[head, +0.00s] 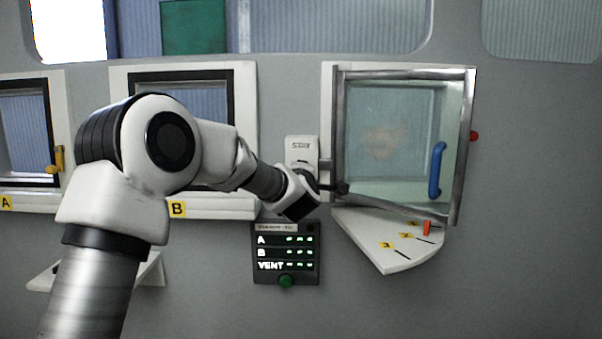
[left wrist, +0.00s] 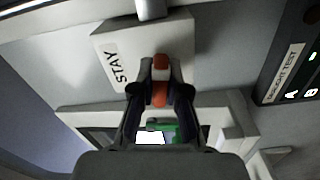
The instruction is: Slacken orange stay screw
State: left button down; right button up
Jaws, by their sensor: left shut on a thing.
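The orange stay screw (left wrist: 160,64) shows in the left wrist view, with a pale band across it, beside the white block labelled STAY (left wrist: 112,58). My left gripper (left wrist: 160,92) is shut on the screw, its dark fingers on either side of it. In the head view the STAY block (head: 302,150) is on the wall left of the swung sash. My left gripper (head: 328,187) is just below and right of it; the screw is hidden there by the gripper. My right gripper is not in view.
The framed sash (head: 390,130) has a blue handle (head: 436,170). Below it is a white quadrant shelf (head: 375,245) with numbered yellow tags and an orange pointer (head: 427,228). A dark panel (head: 286,252) with A, B and VENT rows and a green button is under the gripper.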

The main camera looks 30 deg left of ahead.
pick_arm(q)
jog(key=shift+f, duration=0.2)
jog(key=c, duration=1.2)
grip_release()
jog(key=shift+r, duration=0.1)
jog(key=shift+o, duration=0.2)
jog(key=v, duration=1.2)
